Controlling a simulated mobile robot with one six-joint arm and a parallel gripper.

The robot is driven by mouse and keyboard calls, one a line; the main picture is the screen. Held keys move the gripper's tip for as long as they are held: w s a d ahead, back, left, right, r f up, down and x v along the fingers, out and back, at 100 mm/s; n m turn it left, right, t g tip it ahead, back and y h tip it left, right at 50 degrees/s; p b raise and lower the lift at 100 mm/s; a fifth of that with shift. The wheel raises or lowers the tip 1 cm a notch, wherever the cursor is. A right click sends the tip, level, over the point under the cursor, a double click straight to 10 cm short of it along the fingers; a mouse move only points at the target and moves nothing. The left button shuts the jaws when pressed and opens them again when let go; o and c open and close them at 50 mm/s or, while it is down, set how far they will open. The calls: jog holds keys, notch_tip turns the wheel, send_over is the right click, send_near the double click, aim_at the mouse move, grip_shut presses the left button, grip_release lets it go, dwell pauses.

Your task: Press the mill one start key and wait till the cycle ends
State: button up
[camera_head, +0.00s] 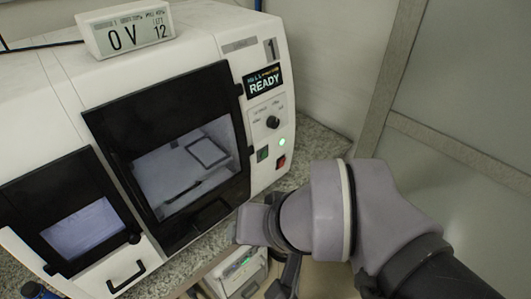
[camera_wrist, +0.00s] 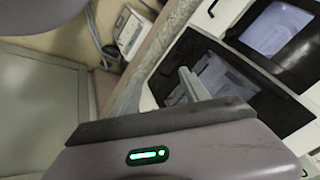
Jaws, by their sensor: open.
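Mill one (camera_head: 215,38) is a white machine with a dark-framed window and a "1" on its front. Its small display (camera_head: 264,82) reads READY. The start key's lettering is too small to read. My gripper (camera_wrist: 193,84) is open; a grey finger shows in the wrist view before the mill's dark window. In the head view my wrist is in front of the mill's lower right, below the keys, and the fingertips are mostly hidden.
A smaller dark window (camera_head: 73,222) and a handle are at lower left. A speckled counter (camera_head: 318,143) runs under the mill. A white unit (camera_head: 238,275) stands below it. Panels close the right side.

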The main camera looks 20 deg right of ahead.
jog(key=shift+c, duration=0.2)
grip_shut()
dwell(1.7)
